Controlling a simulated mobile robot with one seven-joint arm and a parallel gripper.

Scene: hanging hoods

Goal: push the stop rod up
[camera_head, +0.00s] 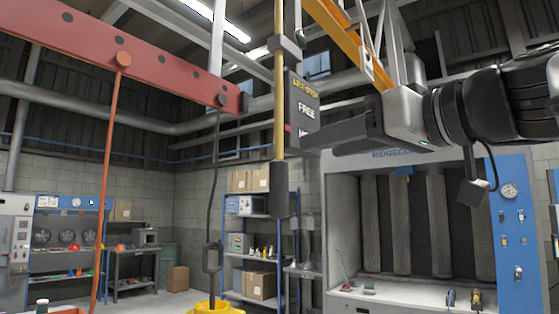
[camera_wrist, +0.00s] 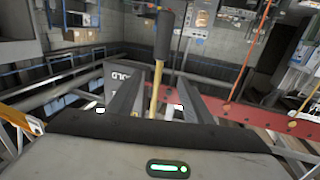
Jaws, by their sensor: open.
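The stop rod (camera_head: 280,100) hangs upright in the head view, a thin yellow rod with a dark grip (camera_head: 279,190) at its lower end. My gripper (camera_head: 310,142) is open, just right of the rod and above the grip, fingers pointing left. In the wrist view the yellow rod (camera_wrist: 156,90) shows in the gap between the open fingers, with its grip (camera_wrist: 163,36) at the top. I cannot tell whether the rod is inside the fingers or just past their tips.
An orange beam (camera_head: 345,40) runs above my gripper. A spray-booth hood (camera_head: 405,165) and a blue shelf (camera_head: 250,205) stand behind.

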